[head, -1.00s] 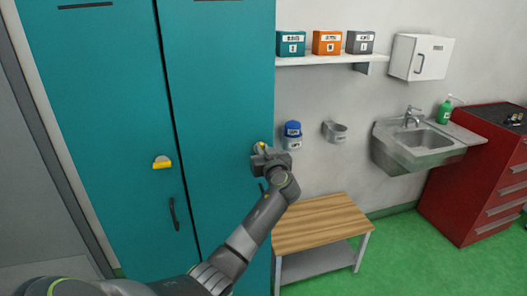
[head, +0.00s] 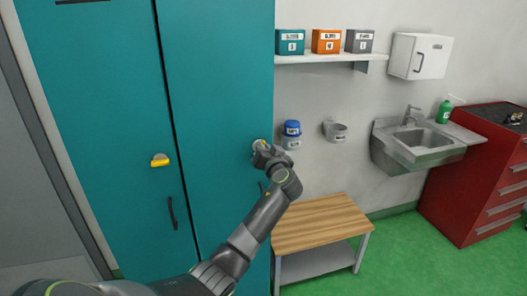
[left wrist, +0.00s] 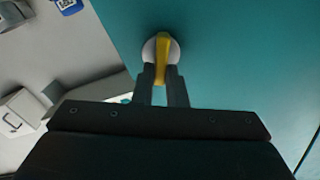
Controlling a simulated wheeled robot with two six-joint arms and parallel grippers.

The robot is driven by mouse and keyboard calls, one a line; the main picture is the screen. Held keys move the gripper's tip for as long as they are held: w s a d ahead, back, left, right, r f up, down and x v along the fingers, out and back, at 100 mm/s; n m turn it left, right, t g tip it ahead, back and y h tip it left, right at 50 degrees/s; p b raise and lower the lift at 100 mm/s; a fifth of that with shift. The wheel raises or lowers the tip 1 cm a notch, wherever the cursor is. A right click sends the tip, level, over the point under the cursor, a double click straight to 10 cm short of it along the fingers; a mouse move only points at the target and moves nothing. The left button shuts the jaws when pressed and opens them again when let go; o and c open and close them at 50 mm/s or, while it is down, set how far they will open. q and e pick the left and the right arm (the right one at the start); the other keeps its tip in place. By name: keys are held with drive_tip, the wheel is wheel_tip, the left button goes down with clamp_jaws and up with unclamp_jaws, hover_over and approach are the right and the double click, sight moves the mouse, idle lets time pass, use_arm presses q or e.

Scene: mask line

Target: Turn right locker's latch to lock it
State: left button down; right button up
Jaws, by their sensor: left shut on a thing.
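The right locker (head: 215,110) is a tall teal door, closed flush beside the left one. Its latch (left wrist: 162,50) is a yellow bar on a pale round base, running up and down in the left wrist view. My left gripper (left wrist: 161,78) has one finger on each side of the yellow bar and is shut on it. In the head view my left gripper (head: 261,149) is at the right locker's outer edge and hides most of the latch. The right locker's dark handle is mostly hidden behind my arm. My right gripper is not in view.
The left locker (head: 95,110) has its own yellow latch (head: 160,160), lying about level, and a dark handle (head: 172,213). A wooden-topped bench (head: 320,222) stands at right, close to my forearm. A blue-lidded holder (head: 292,134) hangs on the wall near the gripper.

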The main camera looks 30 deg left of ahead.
use_arm(q)
drive_tip(key=shift+w+d+f+m+p, duration=0.15)
drive_tip(key=shift+m+p, duration=0.25)
drive_tip(key=shift+m, duration=1.75)
drive_tip(key=shift+w+d+f+m+p, duration=0.1)
drive_tip(key=shift+f+m+p, duration=0.3)
drive_tip(key=shift+m, duration=1.7)
drive_tip(key=shift+w+d+f+m+p, duration=0.1)
drive_tip(key=shift+m+p, duration=0.35)
drive_tip(key=shift+m, duration=1.7)
drive_tip(key=shift+a, duration=0.1)
drive_tip(key=c, duration=1.5)
unclamp_jaws()
drive_tip(key=shift+o, duration=0.2)
drive_tip(key=shift+s, duration=0.1)
